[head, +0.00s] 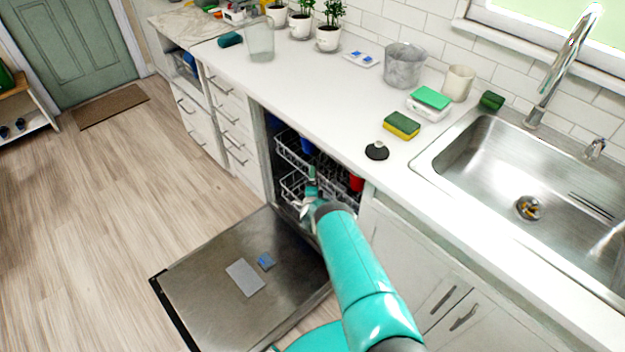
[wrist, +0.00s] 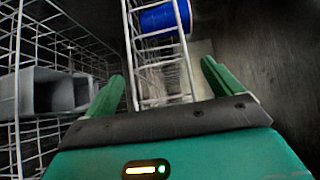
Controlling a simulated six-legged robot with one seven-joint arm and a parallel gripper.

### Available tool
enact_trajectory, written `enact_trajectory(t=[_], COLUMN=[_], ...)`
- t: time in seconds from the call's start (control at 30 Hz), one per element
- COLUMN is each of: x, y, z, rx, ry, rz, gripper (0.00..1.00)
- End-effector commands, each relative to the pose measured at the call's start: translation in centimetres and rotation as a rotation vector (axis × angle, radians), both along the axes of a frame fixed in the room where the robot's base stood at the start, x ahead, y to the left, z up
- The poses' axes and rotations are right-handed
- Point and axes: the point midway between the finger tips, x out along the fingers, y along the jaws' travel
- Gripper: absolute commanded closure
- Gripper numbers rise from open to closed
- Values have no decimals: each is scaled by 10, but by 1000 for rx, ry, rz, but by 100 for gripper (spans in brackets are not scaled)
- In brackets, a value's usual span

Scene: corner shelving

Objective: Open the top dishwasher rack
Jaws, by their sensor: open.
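The dishwasher's door (head: 215,290) is folded down flat, and its bay under the counter is open. The top rack (head: 292,152), of white wire, is inside the bay with blue and red items in it. My gripper (head: 311,176) is at the front of the racks, and my arm hides part of the bay. In the wrist view my gripper (wrist: 165,80) is open, with green fingers apart. White rack wires (wrist: 160,72) run between and beyond the fingers; contact cannot be told. A blue item (wrist: 163,18) sits behind these wires.
The lower rack (head: 291,187) is below the top one. A wire rack with a grey basket (wrist: 55,90) fills the left of the wrist view. The counter (head: 300,85) overhangs the bay. Wood floor (head: 100,200) is clear to the left.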

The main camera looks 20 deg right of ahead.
Motion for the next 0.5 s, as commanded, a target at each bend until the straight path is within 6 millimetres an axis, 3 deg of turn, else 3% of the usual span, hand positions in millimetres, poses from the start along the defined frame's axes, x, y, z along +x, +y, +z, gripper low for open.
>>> enact_trajectory(t=[0.47, 0.5], x=[10, 10], y=[-4, -4], z=[1, 1], rx=[0, 0], ry=[0, 0], rz=[1, 1], gripper=[9, 17])
